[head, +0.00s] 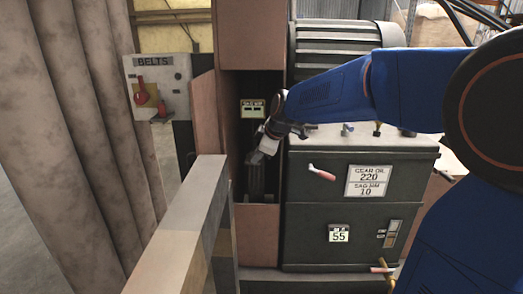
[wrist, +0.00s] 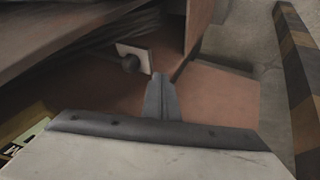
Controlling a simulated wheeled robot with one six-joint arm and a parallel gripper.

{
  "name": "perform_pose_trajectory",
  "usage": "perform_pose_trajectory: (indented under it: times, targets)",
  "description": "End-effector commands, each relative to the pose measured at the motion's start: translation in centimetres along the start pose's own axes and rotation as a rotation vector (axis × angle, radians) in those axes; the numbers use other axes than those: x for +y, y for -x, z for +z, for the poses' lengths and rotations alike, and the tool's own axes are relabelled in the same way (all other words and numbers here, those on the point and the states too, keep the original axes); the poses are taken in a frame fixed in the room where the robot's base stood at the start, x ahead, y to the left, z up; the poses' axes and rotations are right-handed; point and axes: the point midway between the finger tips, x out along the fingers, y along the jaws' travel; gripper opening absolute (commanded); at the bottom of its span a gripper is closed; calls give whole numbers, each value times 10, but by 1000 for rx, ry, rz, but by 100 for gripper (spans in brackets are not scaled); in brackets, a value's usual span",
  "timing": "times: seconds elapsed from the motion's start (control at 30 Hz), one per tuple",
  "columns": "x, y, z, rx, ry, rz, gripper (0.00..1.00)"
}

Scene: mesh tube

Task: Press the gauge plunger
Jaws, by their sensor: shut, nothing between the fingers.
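My gripper (head: 257,158) reaches into the open narrow bay left of the dark green machine. Its fingers are closed together and empty, and they also show in the wrist view (wrist: 160,92). In the head view I cannot make out the plunger. A small pale label or gauge face (head: 252,108) is on the bay's back, above my gripper.
The green cabinet (head: 310,225) with a red-handled lever (head: 321,173) and a sign (head: 367,181) stands right of the bay. A pale beam (head: 180,230) runs in front at left. A belts board (head: 158,85) stands behind. A striped edge (wrist: 295,70) runs at right.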

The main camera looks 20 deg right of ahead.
Motion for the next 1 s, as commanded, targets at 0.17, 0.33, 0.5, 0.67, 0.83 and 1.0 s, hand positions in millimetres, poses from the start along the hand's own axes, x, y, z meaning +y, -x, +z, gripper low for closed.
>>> perform_pose_trajectory:
  times: [0.17,0.33,0.5,0.67,0.83,1.0]
  targets:
    - [6,-28,1,-2,0,-1,0]
    - [25,-36,0,0,-1,0,0]
    - [34,-40,0,0,0,0,0]
    - [36,-41,0,0,0,0,0]
    - [36,-41,0,0,1,0,0]
    - [41,-44,0,0,0,0,0]
